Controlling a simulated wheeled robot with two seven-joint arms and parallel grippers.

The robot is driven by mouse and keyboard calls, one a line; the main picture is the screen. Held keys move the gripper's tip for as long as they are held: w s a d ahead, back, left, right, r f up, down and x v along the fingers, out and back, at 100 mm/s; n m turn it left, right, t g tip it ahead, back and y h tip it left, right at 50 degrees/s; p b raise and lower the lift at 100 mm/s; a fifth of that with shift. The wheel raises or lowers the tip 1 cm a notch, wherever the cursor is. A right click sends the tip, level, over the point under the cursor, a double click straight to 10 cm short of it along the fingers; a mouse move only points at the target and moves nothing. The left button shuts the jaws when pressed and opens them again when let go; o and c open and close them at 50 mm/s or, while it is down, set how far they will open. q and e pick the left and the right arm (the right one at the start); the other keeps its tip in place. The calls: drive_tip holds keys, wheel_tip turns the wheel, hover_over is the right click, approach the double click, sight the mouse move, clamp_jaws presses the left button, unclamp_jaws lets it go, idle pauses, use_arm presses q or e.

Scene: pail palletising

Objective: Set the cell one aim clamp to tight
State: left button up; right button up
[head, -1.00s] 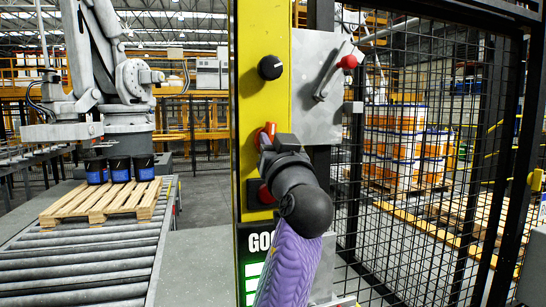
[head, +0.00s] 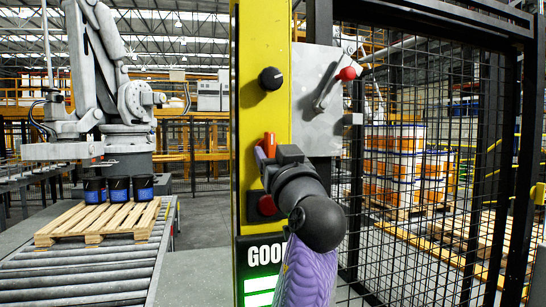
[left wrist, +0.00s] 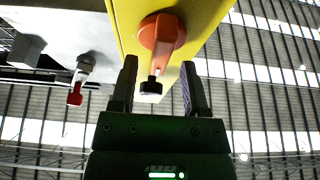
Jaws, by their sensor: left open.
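An orange-red handle (head: 270,143) is mounted on the front of the yellow post in the head view, partly hidden behind my left gripper (head: 267,162). No label shows whether it is the aim clamp. In the left wrist view, the orange-red handle (left wrist: 162,32) has a round base on the yellow panel. My left gripper (left wrist: 158,68) is open there, its two fingers on either side of the handle's line. The handle appears just beyond or between the fingertips, and I cannot tell whether they touch. My right gripper is not in view.
A black knob (head: 271,78) sits above on the yellow post (head: 249,110). A red-ended lever (head: 346,73) is on the grey plate (head: 313,60). A red button (head: 267,205) is below. Mesh fence (head: 420,235) stands right; a roller conveyor (head: 85,275) with pails on a pallet (head: 100,222) is left.

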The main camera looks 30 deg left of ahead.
use_arm(q)
drive_tip(key=b+v, duration=0.4)
drive_tip(key=v, duration=0.4)
drive_tip(key=shift+s+d, duration=0.2)
drive_tip(key=shift+d, duration=0.1)
drive_tip(key=shift+f, duration=0.1)
